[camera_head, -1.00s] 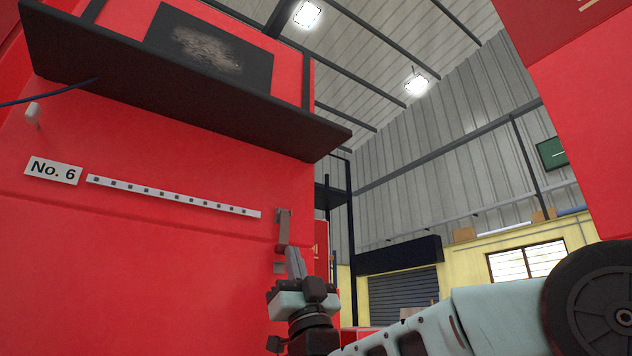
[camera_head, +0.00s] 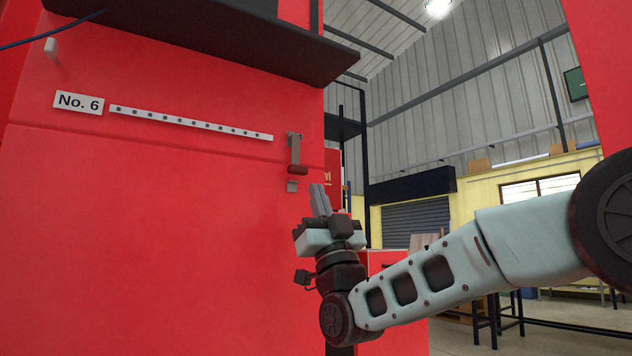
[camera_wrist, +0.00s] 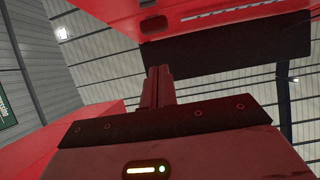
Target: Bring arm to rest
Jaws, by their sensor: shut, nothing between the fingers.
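My gripper (camera_head: 319,190) points upward in front of the red wall (camera_head: 170,230) in the head view. Its two fingers are together with nothing between them. My pale arm reaches in from the right and bends up at the wrist. In the wrist view my gripper (camera_wrist: 160,70) also shows closed fingers pointing up, below a dark shelf underside.
A white strip with small dark squares (camera_head: 190,122) and a "No. 6" sign (camera_head: 79,102) are on the red wall. A bracket with a handle (camera_head: 295,155) is just above my gripper. A dark shelf (camera_head: 230,38) juts out overhead. Open hall lies to the right.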

